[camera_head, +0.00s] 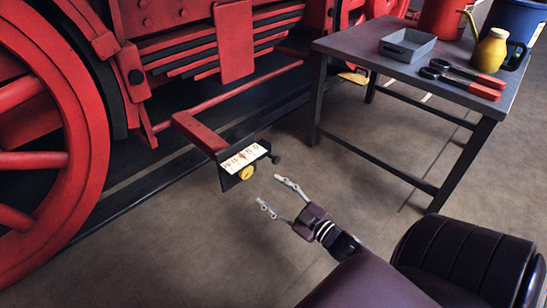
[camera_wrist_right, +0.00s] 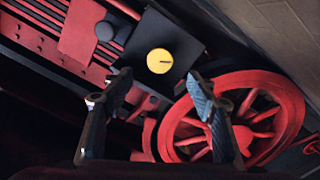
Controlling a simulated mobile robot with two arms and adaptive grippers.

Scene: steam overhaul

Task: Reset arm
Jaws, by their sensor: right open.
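My right gripper (camera_head: 276,196) is open and empty in the head view, low in front of the locomotive. Its two fingers (camera_wrist_right: 160,105) stand apart in the right wrist view with nothing between them. Just beyond the fingertips is a dark box with a yellow round knob (camera_head: 246,173) and a white marked scale plate (camera_head: 244,158), at the end of a red bar. The yellow knob (camera_wrist_right: 159,61) also shows in the right wrist view, ahead of the fingers and apart from them. My left gripper is in neither view.
A grey metal table (camera_head: 350,47) stands at the right with a grey tray (camera_head: 407,45), red-handled tools (camera_head: 462,80) and a yellow jug (camera_head: 491,50). A red locomotive wheel (camera_head: 75,150) is at the left. The floor (camera_head: 200,255) below the box is clear.

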